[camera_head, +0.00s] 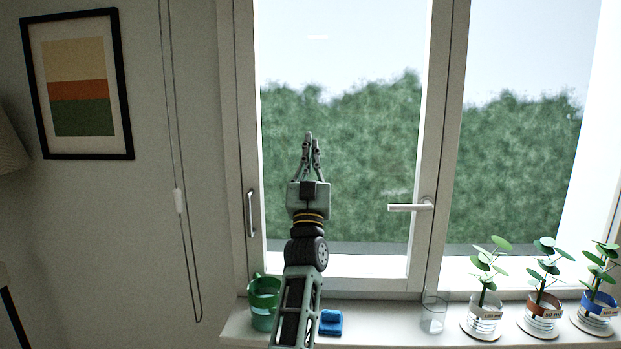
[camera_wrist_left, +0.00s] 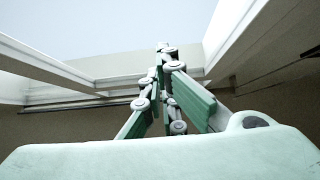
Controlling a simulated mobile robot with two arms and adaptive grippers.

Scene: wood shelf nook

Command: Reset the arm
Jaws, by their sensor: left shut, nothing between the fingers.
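My left gripper (camera_head: 309,137) is raised in front of the window, with its fingertips together and pointing up. It holds nothing. In the left wrist view my left gripper (camera_wrist_left: 163,50) shows its fingers meeting at the tips, with the upper window frame and the ceiling edge behind. My left arm rises from the bottom of the head view and hides part of the sill. My right gripper is not in either view.
A window handle (camera_head: 409,207) projects right of my gripper. A blind cord (camera_head: 179,200) hangs left.

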